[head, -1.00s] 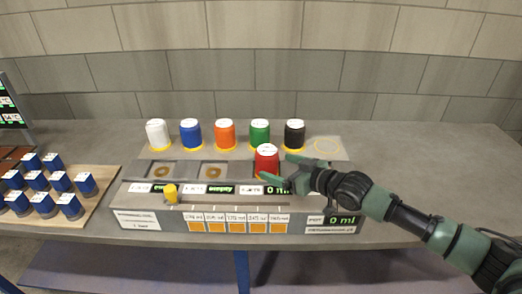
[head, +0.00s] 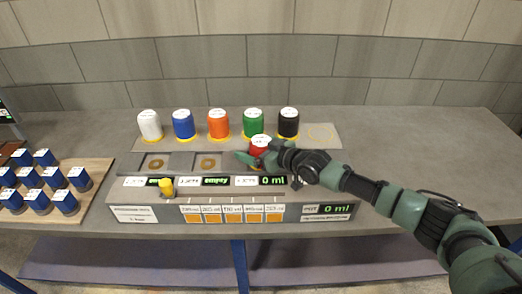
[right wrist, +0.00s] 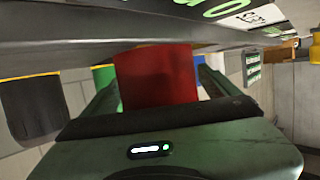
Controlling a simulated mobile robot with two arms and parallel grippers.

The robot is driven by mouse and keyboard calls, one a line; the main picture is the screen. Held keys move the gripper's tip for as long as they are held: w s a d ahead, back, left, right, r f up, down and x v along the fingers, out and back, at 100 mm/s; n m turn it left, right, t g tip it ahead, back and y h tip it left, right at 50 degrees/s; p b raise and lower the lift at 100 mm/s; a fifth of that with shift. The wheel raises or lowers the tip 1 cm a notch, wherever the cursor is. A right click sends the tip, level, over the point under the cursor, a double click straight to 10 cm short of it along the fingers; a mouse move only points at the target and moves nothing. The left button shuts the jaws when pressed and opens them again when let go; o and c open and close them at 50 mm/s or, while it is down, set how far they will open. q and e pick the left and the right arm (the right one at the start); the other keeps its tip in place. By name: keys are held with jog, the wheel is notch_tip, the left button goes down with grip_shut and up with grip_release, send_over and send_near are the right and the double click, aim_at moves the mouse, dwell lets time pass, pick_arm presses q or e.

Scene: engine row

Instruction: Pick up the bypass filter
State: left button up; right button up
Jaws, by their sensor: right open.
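A red canister (head: 260,142) with a white top stands in the third position of the grey bench unit (head: 130,200). I cannot read which can is the bypass filter. My right gripper (head: 250,170) is open at the red canister, and its green fingers hide the canister's lower part in the head view. In the right wrist view the red canister (right wrist: 155,80) sits between the two spread fingers; I cannot tell if they touch it. My left gripper is out of view.
A yellow knob (head: 166,187) sticks up in front.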

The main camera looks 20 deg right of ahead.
jog(key=c, duration=2)
jog(key=shift+r, duration=0.1)
grip_shut()
jog(key=shift+r, duration=0.1)
